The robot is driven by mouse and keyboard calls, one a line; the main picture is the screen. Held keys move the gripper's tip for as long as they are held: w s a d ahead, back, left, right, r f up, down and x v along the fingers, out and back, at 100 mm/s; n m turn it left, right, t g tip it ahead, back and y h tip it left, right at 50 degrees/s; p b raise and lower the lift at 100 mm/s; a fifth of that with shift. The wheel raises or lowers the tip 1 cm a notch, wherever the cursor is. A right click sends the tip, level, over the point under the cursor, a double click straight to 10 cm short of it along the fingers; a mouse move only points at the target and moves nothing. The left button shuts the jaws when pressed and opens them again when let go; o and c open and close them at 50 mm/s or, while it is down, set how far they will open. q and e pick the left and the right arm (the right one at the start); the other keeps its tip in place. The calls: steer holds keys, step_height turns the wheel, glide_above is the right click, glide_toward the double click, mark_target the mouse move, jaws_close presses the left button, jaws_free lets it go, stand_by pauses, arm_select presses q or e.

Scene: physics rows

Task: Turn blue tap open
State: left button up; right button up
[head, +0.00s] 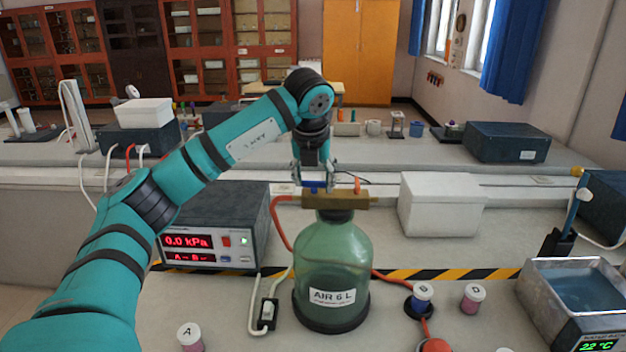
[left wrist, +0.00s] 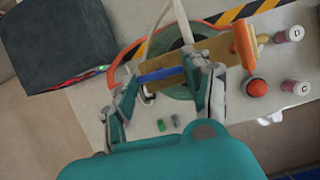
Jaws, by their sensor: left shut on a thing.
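The blue tap (head: 314,184) sits on the left part of a brass block (head: 347,201) on top of a green glass bottle (head: 333,262) labelled AIR 6 L. My left gripper (head: 315,187) reaches down from above and is shut on the blue tap. In the left wrist view the blue handle (left wrist: 161,75) spans between the two fingers (left wrist: 168,92) and lies roughly along the brass block (left wrist: 216,48). An orange tap (head: 359,186) stands at the block's right end; its handle (left wrist: 244,45) lies across the block in the left wrist view. My right gripper is not in view.
A pressure meter (head: 213,228) reading 0.0 kPa stands left of the bottle, a white box (head: 440,204) behind right. Hoses run beside the bottle.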

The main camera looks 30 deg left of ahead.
arm_select(q)
steer(key=shift+r+n, duration=0.1)
steer(key=shift+n, duration=0.4)
steer(key=o, duration=1.2)
steer(key=shift+r, duration=0.1)
steer(key=v, duration=1.1)
steer(key=shift+s+d+r, duration=0.1)
steer(key=shift+d+r, duration=0.15)
steer(key=shift+r, duration=0.05)
